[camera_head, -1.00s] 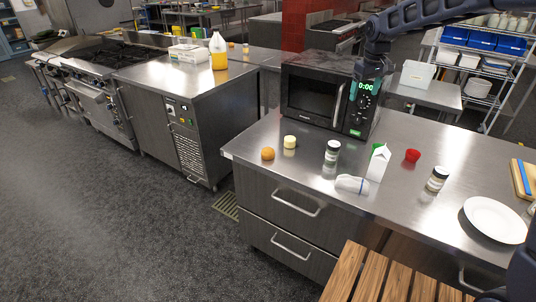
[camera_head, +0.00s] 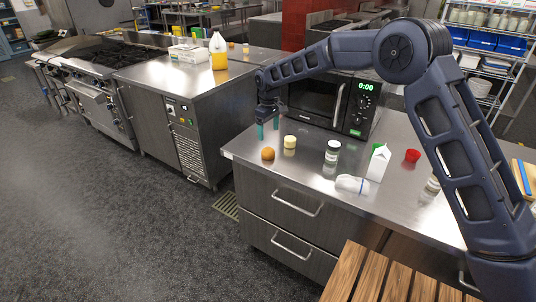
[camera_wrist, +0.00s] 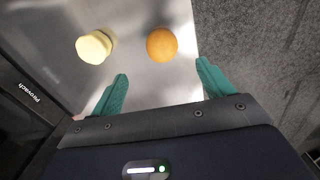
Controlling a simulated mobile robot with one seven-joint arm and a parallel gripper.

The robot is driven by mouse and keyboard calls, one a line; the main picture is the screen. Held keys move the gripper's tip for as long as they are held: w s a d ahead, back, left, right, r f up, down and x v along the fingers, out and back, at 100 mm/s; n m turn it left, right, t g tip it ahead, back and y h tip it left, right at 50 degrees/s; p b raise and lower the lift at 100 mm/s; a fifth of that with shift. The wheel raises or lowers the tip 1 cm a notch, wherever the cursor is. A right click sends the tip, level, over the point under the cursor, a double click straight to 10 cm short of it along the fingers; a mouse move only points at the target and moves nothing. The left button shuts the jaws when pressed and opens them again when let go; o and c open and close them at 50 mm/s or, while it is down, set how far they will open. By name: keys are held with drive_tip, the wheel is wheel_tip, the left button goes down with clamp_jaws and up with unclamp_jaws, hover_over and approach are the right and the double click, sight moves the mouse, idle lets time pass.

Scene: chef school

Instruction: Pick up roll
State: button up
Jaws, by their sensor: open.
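A round orange-brown thing (camera_head: 268,153), which looks like the roll, sits on the steel counter near its front left corner. The wrist view shows the roll (camera_wrist: 161,44) ahead of and between my fingertips, close to the counter's edge. My gripper (camera_head: 267,130) points down over the left end of the counter, above and behind the roll in the head view. Its green fingers (camera_wrist: 162,73) are spread apart with nothing between them.
A pale yellow cylinder-like thing (camera_wrist: 94,47) stands left of the roll in the wrist view. The microwave (camera_head: 330,104) stands behind it. A lidded jar (camera_head: 332,154), a white bundle (camera_head: 352,184), a carton (camera_head: 379,163) and a red cup (camera_head: 412,155) stand to the right.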

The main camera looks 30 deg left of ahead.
sight(268, 148)
wheel_tip(268, 148, down, 11)
drive_tip(key=shift+s+r, duration=0.15)
drive_tip(key=shift+r, duration=0.05)
drive_tip(key=c, duration=1.1)
drive_tip(key=shift+r, duration=0.15)
